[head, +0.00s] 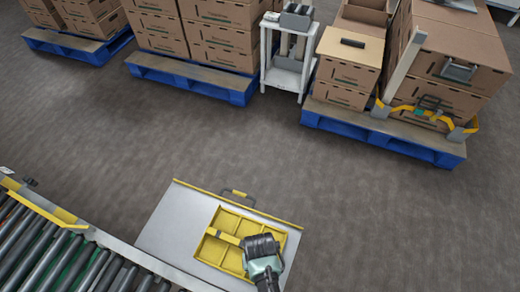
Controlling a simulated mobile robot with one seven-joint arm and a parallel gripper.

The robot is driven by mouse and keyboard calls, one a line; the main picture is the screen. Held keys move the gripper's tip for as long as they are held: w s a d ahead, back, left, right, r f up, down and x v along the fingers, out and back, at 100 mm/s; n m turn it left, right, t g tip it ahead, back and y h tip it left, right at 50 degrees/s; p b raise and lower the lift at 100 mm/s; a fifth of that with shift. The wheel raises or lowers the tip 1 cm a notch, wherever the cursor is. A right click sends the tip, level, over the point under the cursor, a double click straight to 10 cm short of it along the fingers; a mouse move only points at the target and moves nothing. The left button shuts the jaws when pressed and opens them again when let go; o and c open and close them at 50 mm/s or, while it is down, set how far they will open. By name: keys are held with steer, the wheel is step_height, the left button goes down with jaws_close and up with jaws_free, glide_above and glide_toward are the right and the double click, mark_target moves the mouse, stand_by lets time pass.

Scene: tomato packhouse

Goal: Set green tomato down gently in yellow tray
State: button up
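The yellow tray (232,214) lies on a grey work surface and is split into compartments by dividers. My gripper (262,248) is over the right part of the tray, seen from above and behind. Its dark body covers that part of the tray. The fingertips are hidden, so I cannot tell whether they are open or shut. No green tomato shows; anything under or in my gripper is hidden.
The grey work surface (168,225) has a yellow far edge with a handle (235,193). A roller conveyor (50,258) runs along the lower left. Blue pallets (190,80) with cardboard boxes and a white cart (287,75) stand at the back. The floor between is clear.

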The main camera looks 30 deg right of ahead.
steer(key=shift+f, duration=0.45)
steer(key=o, duration=0.9)
steer(key=shift+c, duration=1.2)
steer(key=shift+r, duration=0.1)
step_height(320, 180, up, 7)
steer(key=p, duration=0.7)
